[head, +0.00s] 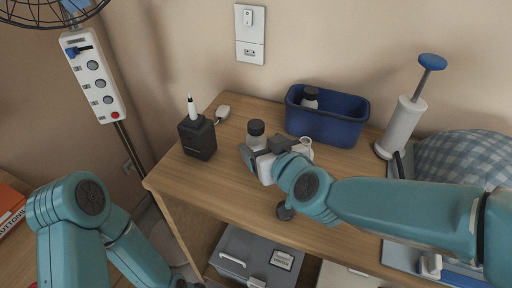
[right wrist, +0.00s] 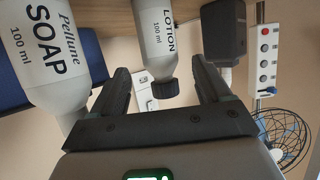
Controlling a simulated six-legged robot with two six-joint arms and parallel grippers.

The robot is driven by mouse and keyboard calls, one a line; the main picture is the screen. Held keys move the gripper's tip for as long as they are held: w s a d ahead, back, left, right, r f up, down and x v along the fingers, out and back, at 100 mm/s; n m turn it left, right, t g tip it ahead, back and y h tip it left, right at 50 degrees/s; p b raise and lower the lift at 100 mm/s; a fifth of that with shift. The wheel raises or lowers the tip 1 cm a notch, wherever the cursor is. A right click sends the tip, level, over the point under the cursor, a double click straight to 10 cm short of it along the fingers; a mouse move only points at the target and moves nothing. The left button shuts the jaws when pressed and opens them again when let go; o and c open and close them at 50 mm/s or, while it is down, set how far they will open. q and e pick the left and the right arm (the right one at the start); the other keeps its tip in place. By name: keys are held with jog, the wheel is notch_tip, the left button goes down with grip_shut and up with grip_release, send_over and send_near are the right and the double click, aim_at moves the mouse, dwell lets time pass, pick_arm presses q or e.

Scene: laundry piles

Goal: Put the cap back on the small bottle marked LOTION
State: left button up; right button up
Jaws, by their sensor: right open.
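The small white LOTION bottle (right wrist: 158,35) is between the fingers of my right gripper (right wrist: 163,84) in the right wrist view, which shows it upside down. A dark ridged cap (right wrist: 165,90) sits at its neck. In the head view the bottle (head: 256,143) stands on the desk, dark cap on top, just beyond my right gripper (head: 262,150). That gripper is open, with a gap on both sides of the cap.
A black box (head: 197,138) stands left, a blue bin (head: 328,118) behind, a white pump cylinder (head: 400,127) right.

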aim_at(259, 142)
jog(key=b+x, duration=0.1)
jog(key=x, duration=0.3)
jog(key=shift+w+a+f, duration=0.1)
jog(key=shift+w+a, duration=0.1)
jog(key=shift+w, duration=0.15)
jog(key=c, duration=1.1)
